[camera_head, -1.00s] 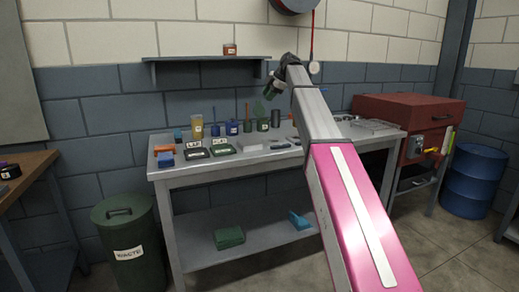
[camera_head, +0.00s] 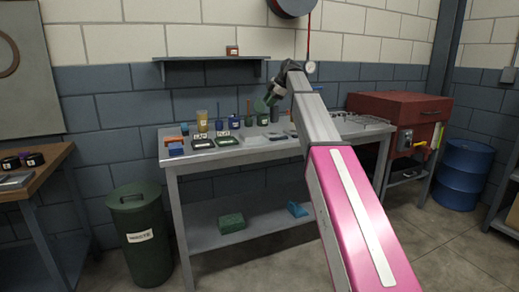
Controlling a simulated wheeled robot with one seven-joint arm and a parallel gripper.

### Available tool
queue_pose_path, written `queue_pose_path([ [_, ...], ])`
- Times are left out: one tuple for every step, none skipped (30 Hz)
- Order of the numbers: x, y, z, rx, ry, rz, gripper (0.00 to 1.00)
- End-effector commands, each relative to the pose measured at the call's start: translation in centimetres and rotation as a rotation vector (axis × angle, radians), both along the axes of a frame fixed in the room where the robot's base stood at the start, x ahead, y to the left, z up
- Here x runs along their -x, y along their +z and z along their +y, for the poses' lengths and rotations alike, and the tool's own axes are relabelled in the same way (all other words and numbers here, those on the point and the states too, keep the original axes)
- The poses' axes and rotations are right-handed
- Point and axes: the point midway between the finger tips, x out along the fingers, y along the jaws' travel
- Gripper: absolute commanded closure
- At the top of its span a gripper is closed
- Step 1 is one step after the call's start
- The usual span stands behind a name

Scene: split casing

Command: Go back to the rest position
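My arm, pink and grey, reaches up from the bottom right toward the workbench. My gripper (camera_head: 270,97) is at its far end, above the back part of the grey workbench (camera_head: 275,153). It is small and dark here, and I cannot tell whether its fingers are open or shut or whether it holds anything. Behind and below it, several bottles and small containers stand on the bench, among them a blue bottle (camera_head: 221,126) and a yellowish jar (camera_head: 202,121).
A wall shelf (camera_head: 210,60) carries a small box (camera_head: 232,50). A green waste bin (camera_head: 140,235) stands left of the bench. A wooden table (camera_head: 40,168) is at far left. A red cabinet (camera_head: 400,106) and blue barrel (camera_head: 463,173) stand right. Open floor lies in front.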

Motion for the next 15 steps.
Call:
queue_pose_path([
  [0.3,-1.0,-0.2,0.0,-0.017,0.012,0.69],
  [0.4,-1.4,-0.3,0.001,-0.027,0.019,0.69],
  [0.6,-2.1,-0.4,0.0,-0.045,0.03,0.69],
  [0.7,-2.6,-0.5,0.0,-0.057,0.039,0.69],
  [0.8,-3.2,-0.6,-0.001,-0.071,0.048,0.69],
  [1.0,-4.1,-0.8,0.0,-0.091,0.061,0.69],
  [1.2,-4.8,-0.9,-0.001,-0.109,0.073,0.69],
  [1.4,-5.5,-1.0,0.0,-0.126,0.084,0.69],
  [1.7,-6.5,-1.2,0.001,-0.151,0.099,0.69],
  [1.9,-7.3,-1.4,0.001,-0.171,0.112,0.69],
  [2.2,-8.2,-1.5,0.0,-0.192,0.125,0.69],
  [2.5,-9.4,-1.8,0.0,-0.222,0.143,0.69],
  [2.9,-10.3,-2.0,0.001,-0.247,0.157,0.69],
  [3.2,-11.4,-2.2,0.003,-0.274,0.174,0.69],
  [3.8,-13.0,-2.5,0.004,-0.313,0.198,0.69],
])
